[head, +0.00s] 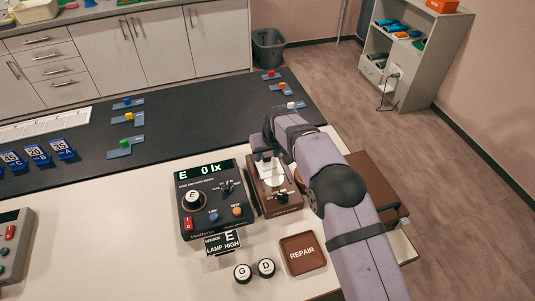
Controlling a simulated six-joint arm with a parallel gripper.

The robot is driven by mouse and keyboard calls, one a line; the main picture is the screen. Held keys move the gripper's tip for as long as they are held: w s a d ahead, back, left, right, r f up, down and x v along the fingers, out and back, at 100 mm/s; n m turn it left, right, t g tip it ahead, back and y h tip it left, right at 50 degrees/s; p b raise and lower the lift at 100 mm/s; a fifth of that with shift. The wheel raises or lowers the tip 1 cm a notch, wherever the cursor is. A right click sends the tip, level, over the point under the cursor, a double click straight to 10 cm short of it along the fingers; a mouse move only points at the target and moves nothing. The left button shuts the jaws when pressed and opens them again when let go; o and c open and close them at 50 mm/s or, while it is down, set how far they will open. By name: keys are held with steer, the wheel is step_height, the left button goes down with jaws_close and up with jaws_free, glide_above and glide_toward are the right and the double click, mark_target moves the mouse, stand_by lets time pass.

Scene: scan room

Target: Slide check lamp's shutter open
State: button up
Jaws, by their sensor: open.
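The check lamp appears to be the brown box (266,205) with a pale top plate, right of the black meter on the white table. A black knob (281,198) sits toward its front. Its shutter is too small and too covered to tell how it stands. My gripper (265,160) is open over the back part of the brown box, pointing down. I cannot tell whether its fingers touch anything. My purple-grey arm crosses from the lower right and hides the box's right side.
The black meter (207,209) reads "E 0 lx". A "LAMP HIGH" sign (222,244), round caps G (242,273) and D (266,267), and a brown REPAIR tray (303,262) lie in front. A brown box (378,185) is right of my arm. A dark mat (190,125) lies behind.

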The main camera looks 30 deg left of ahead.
mark_target(270, 168)
steer(key=shift+r, duration=0.1)
steer(key=b+v, duration=0.2)
steer(key=v, duration=0.5)
steer(key=shift+b, duration=0.4)
